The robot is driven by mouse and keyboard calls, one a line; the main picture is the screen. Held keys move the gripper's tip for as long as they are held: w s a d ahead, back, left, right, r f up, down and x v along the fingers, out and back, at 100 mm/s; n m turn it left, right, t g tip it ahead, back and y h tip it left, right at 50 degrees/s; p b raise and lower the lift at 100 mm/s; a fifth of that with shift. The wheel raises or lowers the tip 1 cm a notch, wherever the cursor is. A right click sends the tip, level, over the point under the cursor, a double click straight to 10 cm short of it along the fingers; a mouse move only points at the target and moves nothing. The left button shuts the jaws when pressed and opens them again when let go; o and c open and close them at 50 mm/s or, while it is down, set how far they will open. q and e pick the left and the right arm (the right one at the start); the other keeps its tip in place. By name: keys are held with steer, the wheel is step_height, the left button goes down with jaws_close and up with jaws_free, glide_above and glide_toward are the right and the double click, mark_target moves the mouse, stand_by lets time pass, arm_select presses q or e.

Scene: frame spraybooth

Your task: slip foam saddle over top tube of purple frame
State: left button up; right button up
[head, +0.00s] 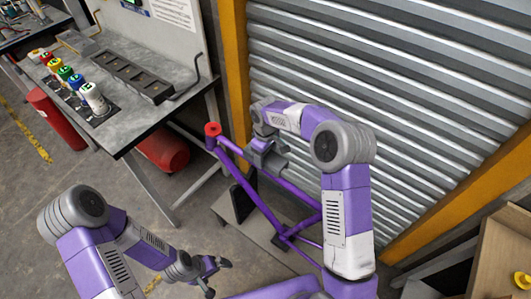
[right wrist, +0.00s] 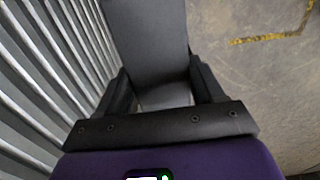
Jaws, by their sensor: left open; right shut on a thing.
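The purple frame (head: 292,194) stands near the shutter in the head view, with a red cap (head: 212,129) on its upper left end. My right gripper (head: 262,143) is shut on a grey foam saddle (head: 270,160), close to the frame's upper tube. I cannot tell whether the saddle touches the tube. In the right wrist view the saddle (right wrist: 147,38) shows as a dark grey slab between both fingers; no frame tube is visible there. My left gripper (head: 213,272) is open and empty, low in the head view, apart from the frame.
A grey workbench (head: 125,135) with several coloured cans (head: 66,73) and a dark slotted rack (head: 128,75) stands at left. Red cylinders (head: 55,120) sit beneath it. The corrugated shutter (head: 430,110) is close behind my right arm. A wooden box (head: 503,255) is at lower right.

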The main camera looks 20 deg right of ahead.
steer(key=shift+f+b, duration=1.55)
steer(key=shift+f, duration=1.4)
steer(key=o, duration=1.1)
step_height(320, 180, up, 8)
steer(key=shift+f+p, duration=0.2)
steer(key=shift+p, duration=0.7)
steer(key=shift+s+f, duration=0.1)
